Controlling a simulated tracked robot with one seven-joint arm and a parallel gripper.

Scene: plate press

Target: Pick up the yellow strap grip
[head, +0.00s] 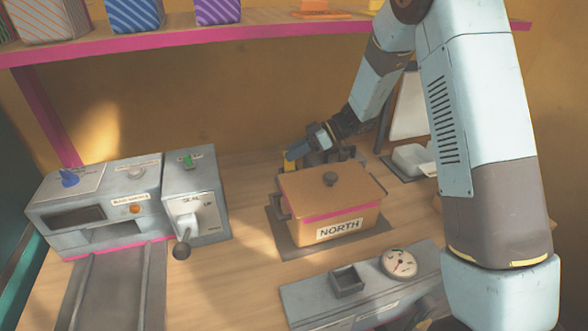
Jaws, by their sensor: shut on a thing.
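The yellow strap grip (289,162) shows as a small yellow upright piece at the back left of the brown NORTH box. My gripper (297,152) reaches down behind the box from the upper right. It is shut on the yellow strap grip, and its blue finger covers part of it. The lower part of the grip and its far side are hidden by the box and the gripper. I cannot tell whether the grip is lifted.
The NORTH box (325,208) with a dark lid knob sits on a dark mat (286,236). A grey machine (100,207) with a lever stands at left. A gauge unit (350,285) is in front. A shelf (240,32) runs overhead. White trays (411,160) lie right. Bare table separates the left machine and box.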

